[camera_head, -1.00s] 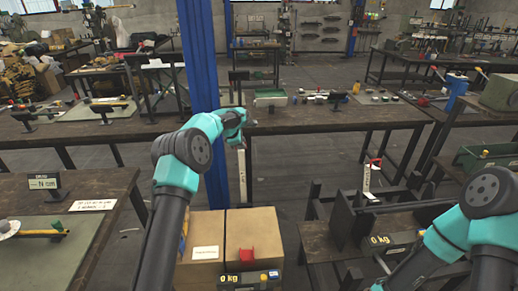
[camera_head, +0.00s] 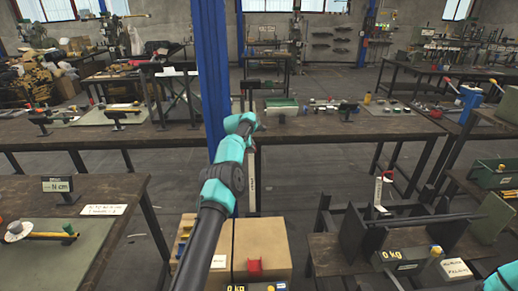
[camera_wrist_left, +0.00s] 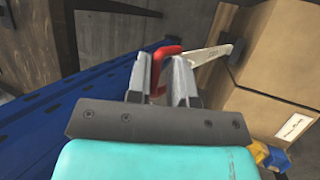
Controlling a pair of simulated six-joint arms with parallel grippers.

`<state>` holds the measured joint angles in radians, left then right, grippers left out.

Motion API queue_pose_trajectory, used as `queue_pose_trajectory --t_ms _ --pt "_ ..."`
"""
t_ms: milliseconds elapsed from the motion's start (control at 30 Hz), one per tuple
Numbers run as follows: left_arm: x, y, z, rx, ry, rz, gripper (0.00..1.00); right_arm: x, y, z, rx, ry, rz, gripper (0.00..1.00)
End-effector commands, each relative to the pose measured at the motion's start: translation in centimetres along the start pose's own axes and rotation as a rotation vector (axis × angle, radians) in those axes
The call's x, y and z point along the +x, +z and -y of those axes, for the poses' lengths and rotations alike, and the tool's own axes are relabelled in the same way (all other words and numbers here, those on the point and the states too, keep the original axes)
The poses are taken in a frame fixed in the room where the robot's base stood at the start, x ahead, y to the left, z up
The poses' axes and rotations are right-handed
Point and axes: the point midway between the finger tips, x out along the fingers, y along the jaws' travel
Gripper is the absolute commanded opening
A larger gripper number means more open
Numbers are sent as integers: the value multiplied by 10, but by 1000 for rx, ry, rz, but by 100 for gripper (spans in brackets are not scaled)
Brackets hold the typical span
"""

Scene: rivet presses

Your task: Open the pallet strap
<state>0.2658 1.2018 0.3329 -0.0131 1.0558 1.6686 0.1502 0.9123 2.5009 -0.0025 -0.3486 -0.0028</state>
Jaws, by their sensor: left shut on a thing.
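The pallet strap shows as a dark band (camera_head: 233,240) over the cardboard box (camera_head: 268,240) at the bottom centre of the head view. A white lever (camera_head: 251,185) stands nearly upright at the box's back edge; in the left wrist view the lever (camera_wrist_left: 207,54) runs from a dark mount at the box to a red handle (camera_wrist_left: 158,68). My left gripper (camera_wrist_left: 160,78) is shut on this red handle, its fingers on either side. In the head view the fingers are mostly hidden behind my wrist. My right arm shows only at the bottom right corner; its gripper is out of view.
A blue post (camera_head: 210,70) stands just left of my left gripper, and also fills the left of the wrist view (camera_wrist_left: 70,110). A press with another white lever (camera_head: 378,190) stands to the right. A long workbench (camera_head: 330,130) crosses behind.

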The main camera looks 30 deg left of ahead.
Motion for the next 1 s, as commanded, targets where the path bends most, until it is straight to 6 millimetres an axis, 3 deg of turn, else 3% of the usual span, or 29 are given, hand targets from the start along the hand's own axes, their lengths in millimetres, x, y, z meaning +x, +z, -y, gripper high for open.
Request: queue_pose_trajectory --t_ms 167,567,600,700,1000 --pt "0 -11 -2 -8 3 -6 0 0 0 0 0 0 0 0" --pt "0 -12 -2 -10 2 -6 0 0 0 0 0 0 0 0" --pt "0 -12 -1 -10 2 -6 24 0 0 0 0 0 0 0" --pt "0 -12 -2 -9 2 -6 33 0 0 0 0 0 0 0" --pt "0 -11 -1 -8 0 -5 34 0 0 0 0 0 0 0"
